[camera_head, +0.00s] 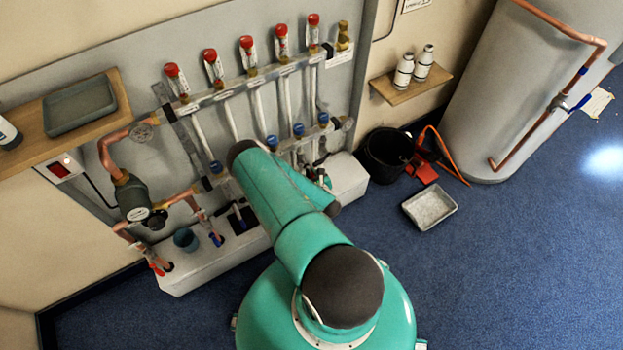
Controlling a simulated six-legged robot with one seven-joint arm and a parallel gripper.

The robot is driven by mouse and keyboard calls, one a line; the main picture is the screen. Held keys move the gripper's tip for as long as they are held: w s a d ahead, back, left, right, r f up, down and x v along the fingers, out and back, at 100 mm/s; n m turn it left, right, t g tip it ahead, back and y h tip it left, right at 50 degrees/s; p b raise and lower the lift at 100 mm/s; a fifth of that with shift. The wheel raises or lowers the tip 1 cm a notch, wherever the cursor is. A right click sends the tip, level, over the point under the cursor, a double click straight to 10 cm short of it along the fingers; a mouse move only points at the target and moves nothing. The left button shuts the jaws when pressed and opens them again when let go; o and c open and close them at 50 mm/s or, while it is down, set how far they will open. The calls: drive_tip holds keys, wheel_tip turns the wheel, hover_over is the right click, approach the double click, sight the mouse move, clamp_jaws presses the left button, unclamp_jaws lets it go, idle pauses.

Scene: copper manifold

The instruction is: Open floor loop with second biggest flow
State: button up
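The manifold has an upper bar (245,84) and several flow meters with red caps, such as the leftmost one (177,80), a middle one (248,54) and the rightmost one (313,32). Their flow readings are too small to tell. Pale pipes run down from the bar to a lower row of blue-capped valves, including a left one (216,167), one right of the arm (272,142) and a far right one (323,118). My green arm covers part of the lower row. My gripper cannot be made out; the arm hides that area.
A pump (132,197) with copper pipes is left of the manifold. A white ledge (190,268) runs beneath. A wooden shelf (60,137) juts out at left. A black bucket (386,155), grey tray (430,206) and tank (500,90) stand right. Blue floor at right is clear.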

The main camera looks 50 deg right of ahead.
drive_tip(key=v, duration=1.3)
drive_tip(key=shift+s+r, duration=0.2)
drive_tip(key=shift+s+a, duration=0.1)
drive_tip(key=shift+a, duration=0.05)
